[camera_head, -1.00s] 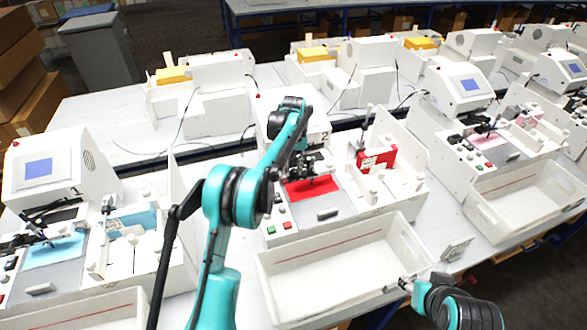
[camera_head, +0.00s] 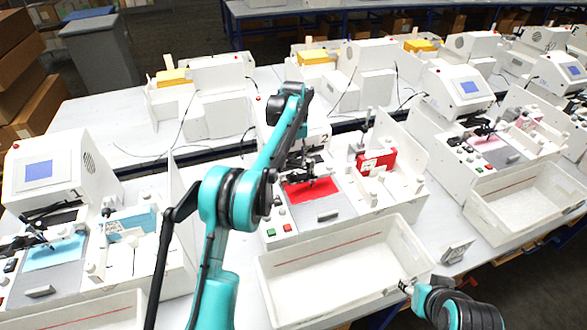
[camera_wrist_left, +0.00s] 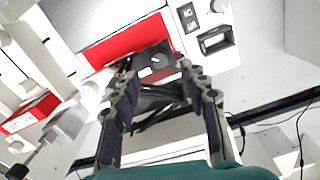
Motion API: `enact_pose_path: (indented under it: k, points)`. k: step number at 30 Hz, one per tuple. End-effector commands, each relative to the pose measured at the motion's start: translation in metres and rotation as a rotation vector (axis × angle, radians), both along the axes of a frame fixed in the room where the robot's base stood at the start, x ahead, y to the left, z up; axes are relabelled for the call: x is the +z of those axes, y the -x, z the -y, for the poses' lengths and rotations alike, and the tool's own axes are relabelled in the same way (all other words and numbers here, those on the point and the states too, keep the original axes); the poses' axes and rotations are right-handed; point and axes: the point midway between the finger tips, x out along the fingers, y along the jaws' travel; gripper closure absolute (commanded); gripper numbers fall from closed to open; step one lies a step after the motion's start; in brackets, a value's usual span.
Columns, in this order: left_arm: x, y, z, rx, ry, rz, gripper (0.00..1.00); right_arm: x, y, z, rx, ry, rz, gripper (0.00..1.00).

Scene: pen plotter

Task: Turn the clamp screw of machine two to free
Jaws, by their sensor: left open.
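Machine two (camera_head: 324,138) stands at centre, a white plotter with a red sheet (camera_head: 313,188) on its bed. A dark pen carriage (camera_head: 308,166) sits over the sheet's far edge. The carriage also shows in the left wrist view (camera_wrist_left: 153,62), with small pale parts on it. I cannot pick out the clamp screw for certain. My left gripper (camera_wrist_left: 158,78) is open; its two fingers point at the carriage, which lies just beyond and between the tips. In the head view my arm partly hides this area. My right gripper (camera_head: 405,287) is by the front tray's right corner, its jaws too small to judge.
A white tray (camera_head: 268,278) stands in front of machine two. A red-labelled block (camera_head: 377,161) and an upright post are on its right side. Machine one (camera_head: 60,170), with a blue sheet, is at left; another machine (camera_head: 470,88) is at right.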

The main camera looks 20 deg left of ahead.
Motion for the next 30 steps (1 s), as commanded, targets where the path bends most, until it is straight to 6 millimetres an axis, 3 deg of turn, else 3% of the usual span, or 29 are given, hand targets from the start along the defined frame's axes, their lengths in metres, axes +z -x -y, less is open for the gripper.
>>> enact_pose_path:
  k: [4, 10, 30]
  points:
    - [0.033, 0.000, 0.000, 0.000, 0.000, 0.000, 0.56, 0.000, 0.000, 0.000, 0.000, 0.000, 0.000, 0.57]
    - [0.059, 0.000, 0.000, 0.000, 0.000, 0.000, 0.56, 0.000, 0.000, 0.000, 0.000, 0.000, 0.000, 0.57]
    - [0.069, 0.007, 0.001, -0.010, -0.001, 0.016, 0.56, -0.006, 0.000, 0.000, 0.000, 0.000, 0.000, 0.57]
